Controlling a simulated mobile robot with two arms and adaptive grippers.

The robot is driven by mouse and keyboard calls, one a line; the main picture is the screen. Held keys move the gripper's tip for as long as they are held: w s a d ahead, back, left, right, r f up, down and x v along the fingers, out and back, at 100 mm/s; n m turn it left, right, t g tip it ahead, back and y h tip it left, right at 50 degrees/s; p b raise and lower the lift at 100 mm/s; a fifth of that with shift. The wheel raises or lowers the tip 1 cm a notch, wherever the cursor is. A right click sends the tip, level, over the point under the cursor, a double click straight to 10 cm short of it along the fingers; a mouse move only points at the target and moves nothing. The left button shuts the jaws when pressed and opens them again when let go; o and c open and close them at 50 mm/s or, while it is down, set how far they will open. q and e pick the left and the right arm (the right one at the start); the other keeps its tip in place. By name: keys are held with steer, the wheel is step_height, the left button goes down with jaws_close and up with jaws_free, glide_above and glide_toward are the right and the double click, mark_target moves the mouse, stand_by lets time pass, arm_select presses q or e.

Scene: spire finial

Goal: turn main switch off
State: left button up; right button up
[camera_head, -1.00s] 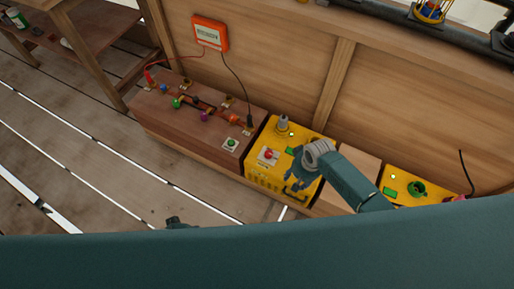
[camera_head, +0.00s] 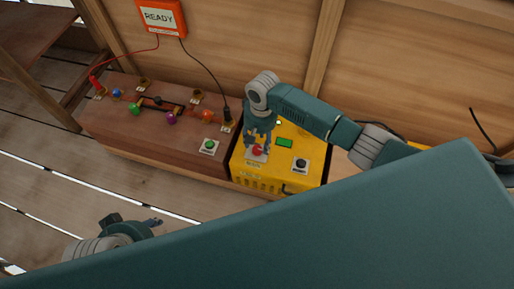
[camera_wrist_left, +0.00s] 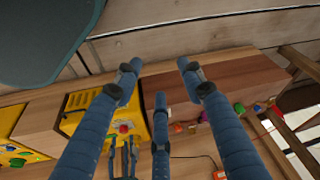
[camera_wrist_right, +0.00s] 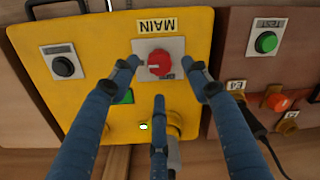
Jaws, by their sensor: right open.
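The main switch is a red round knob (camera_wrist_right: 159,64) on a white plate under a "MAIN" label (camera_wrist_right: 156,25), on top of the yellow box (camera_head: 278,180). The knob shows just past my right gripper in the head view (camera_head: 258,151). My right gripper (camera_head: 259,140) points down over the knob. In the right wrist view its fingers (camera_wrist_right: 162,78) are spread around the knob, open; contact cannot be told. My left gripper (camera_head: 155,223) is open and empty at the lower left, away from the boxes. The red knob also shows in the left wrist view (camera_wrist_left: 124,128).
A black button (camera_head: 301,163) and a green screen (camera_head: 284,143) sit beside the knob. The brown box (camera_head: 150,145) to the left carries a green button (camera_head: 210,146), coloured knobs and cables. An orange "READY" meter (camera_head: 160,17) hangs on the wooden wall. Plank floor lies open at left.

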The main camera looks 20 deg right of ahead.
mark_target(257, 148)
step_height(257, 148, down, 4)
steer(key=shift+a+r+b, duration=0.1)
steer(key=shift+b, duration=0.4)
arm_select(q)
steer(key=w+d+t, duration=0.1)
steer(key=w+t, duration=0.1)
steer(key=w, duration=0.4)
steer(key=shift+w+d+r+t+h, duration=0.15)
steer(key=shift+d+r+t+h, duration=0.15)
steer(key=shift+d+r+t, duration=0.15)
arm_select(e)
steer(key=shift+w, duration=0.1)
steer(key=c, duration=1.1)
